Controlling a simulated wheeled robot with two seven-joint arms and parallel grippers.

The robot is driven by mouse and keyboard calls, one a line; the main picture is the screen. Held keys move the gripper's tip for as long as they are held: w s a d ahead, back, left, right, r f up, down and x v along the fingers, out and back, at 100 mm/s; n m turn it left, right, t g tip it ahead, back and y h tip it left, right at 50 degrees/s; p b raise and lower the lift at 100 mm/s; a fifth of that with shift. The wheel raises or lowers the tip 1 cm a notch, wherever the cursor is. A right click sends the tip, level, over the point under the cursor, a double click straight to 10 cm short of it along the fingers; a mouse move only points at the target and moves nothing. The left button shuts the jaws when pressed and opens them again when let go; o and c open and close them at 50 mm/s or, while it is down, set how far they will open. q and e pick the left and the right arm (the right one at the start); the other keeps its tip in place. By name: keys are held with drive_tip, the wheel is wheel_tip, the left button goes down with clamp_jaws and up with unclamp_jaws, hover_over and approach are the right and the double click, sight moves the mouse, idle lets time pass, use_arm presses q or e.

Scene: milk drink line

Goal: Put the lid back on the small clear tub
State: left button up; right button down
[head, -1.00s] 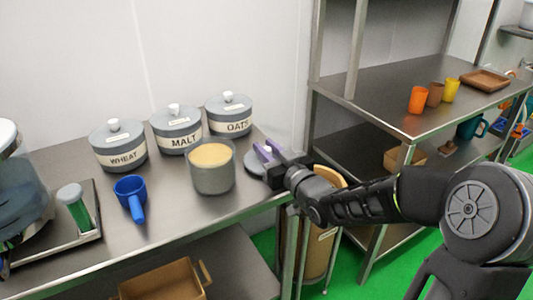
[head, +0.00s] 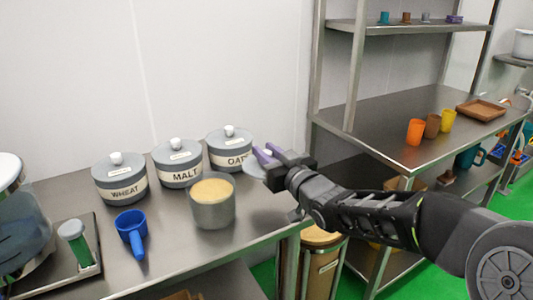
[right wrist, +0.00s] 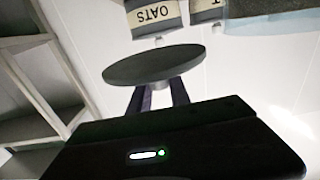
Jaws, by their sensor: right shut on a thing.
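The small clear tub (head: 213,210) stands open on the steel table, filled with a tan powder (head: 212,189). My right gripper (head: 266,157) is just right of the tub and higher. It is shut on the round grey lid (head: 256,171), which is partly hidden by the purple fingers in the head view. In the right wrist view the lid (right wrist: 152,65) shows as a tilted flat disc in front of the fingers (right wrist: 158,97). The lid is apart from the tub. My left gripper is not in view.
Lidded canisters marked WHEAT (head: 121,180), MALT (head: 178,165) and OATS (head: 229,151) stand behind the tub. A blue scoop (head: 132,231) and a green-handled tool (head: 77,245) on a scale lie to the left. A steel shelf (head: 400,140) with cups stands at right.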

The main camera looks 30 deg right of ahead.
sight(257, 162)
drive_tip(key=shift+r+p, duration=0.25)
drive_tip(key=shift+p, duration=0.05)
drive_tip(key=r+p, duration=0.1)
drive_tip(key=p, duration=0.1)
drive_tip(key=w+a+y+p, duration=0.1)
drive_tip(key=p, duration=0.1)
drive_tip(key=a+r+p, duration=0.1)
drive_tip(key=p, duration=0.2)
drive_tip(key=shift+w+r+n, duration=0.25)
drive_tip(key=shift+r+n, duration=0.1)
drive_tip(key=shift+n, duration=0.05)
drive_tip(key=s+a+r+n+g+y+p, duration=0.2)
drive_tip(key=a+n+y+p, duration=0.4)
drive_tip(key=a+y, duration=0.3)
drive_tip(key=a+r+g, duration=0.1)
drive_tip(key=a+g, duration=0.1)
drive_tip(key=a, duration=0.1)
drive_tip(key=shift+s+a+r+n+g+y, duration=0.15)
drive_tip(key=shift+a+n+g+y, duration=0.15)
drive_tip(key=shift+n+y, duration=0.1)
